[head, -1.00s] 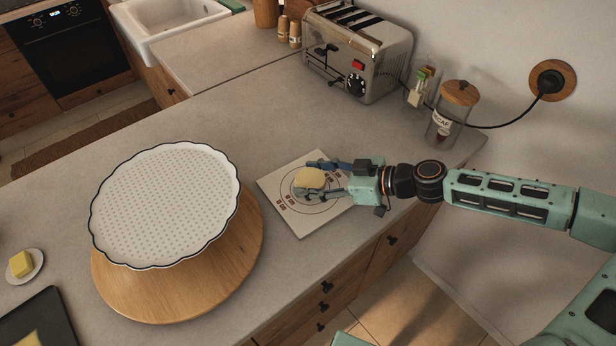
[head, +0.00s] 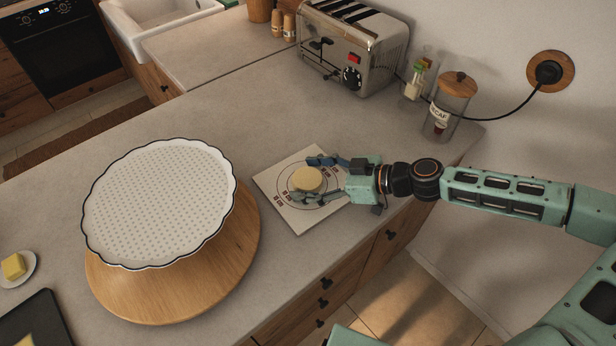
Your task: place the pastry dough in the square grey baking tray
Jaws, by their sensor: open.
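The pastry dough appears to be the pale round piece (head: 308,179) on a light square board printed with circles (head: 297,222). My gripper (head: 318,180) is open, with one finger on the far side of the dough and one on the near side. I cannot tell whether either finger touches it. A dark grey tray (head: 30,318) is at the lower left, cut off by the picture edge, with something yellow on it. It may be the baking tray; its full shape is hidden.
A large white perforated dish (head: 160,200) with a scalloped dark rim stands on a round wooden board (head: 165,298) left of my gripper. A small plate with butter (head: 14,266) is at the far left. A toaster (head: 352,45) and a glass jar (head: 447,110) stand behind.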

